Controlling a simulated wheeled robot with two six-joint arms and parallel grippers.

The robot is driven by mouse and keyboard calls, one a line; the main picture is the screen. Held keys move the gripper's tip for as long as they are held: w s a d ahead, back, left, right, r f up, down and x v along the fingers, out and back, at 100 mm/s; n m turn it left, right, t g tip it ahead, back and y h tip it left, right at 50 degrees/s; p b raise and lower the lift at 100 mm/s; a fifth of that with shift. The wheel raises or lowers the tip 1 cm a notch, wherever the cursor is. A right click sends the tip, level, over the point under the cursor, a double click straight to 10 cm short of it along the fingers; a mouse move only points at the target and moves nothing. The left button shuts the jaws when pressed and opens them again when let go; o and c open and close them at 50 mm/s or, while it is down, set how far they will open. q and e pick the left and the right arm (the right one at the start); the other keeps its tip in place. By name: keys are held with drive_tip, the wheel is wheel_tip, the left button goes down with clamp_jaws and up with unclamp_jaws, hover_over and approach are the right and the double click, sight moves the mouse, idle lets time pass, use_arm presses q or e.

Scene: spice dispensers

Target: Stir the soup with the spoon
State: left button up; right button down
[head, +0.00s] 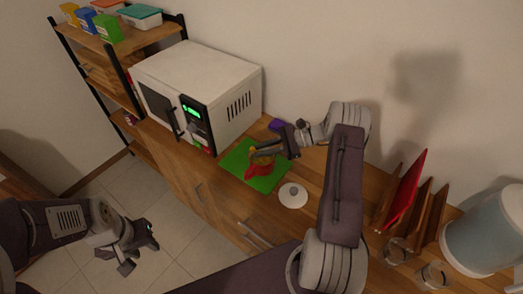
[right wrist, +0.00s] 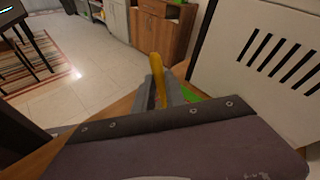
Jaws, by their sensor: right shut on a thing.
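A red pot or bowl (head: 257,171) sits on a green mat (head: 262,184) on the wooden counter; its contents are too small and covered to make out. My right gripper (head: 264,154) is just above it, partly hiding it. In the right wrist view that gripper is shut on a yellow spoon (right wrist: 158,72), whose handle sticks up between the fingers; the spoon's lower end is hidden. I cannot tell whether the spoon touches the soup. My left gripper (head: 140,255) is open and empty over the tiled floor, away from the counter.
A white round lid (head: 292,195) lies beside the mat. A white microwave (head: 197,93) stands close to the left. A rack with a red board (head: 408,188), glass jars (head: 396,250) and a pale blue container (head: 487,230) stand at the right.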

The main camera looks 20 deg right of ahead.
drive_tip(key=shift+a, duration=0.1)
wheel_tip(320, 180, up, 7)
drive_tip(key=s+a+p, duration=0.1)
drive_tip(key=a+p, duration=0.2)
drive_tip(key=p, duration=0.4)
drive_tip(key=shift+s, duration=0.35)
drive_tip(key=shift+r, duration=0.1)
wheel_tip(320, 180, up, 5)
drive_tip(key=p, duration=0.3)
drive_tip(key=shift+p, duration=0.35)
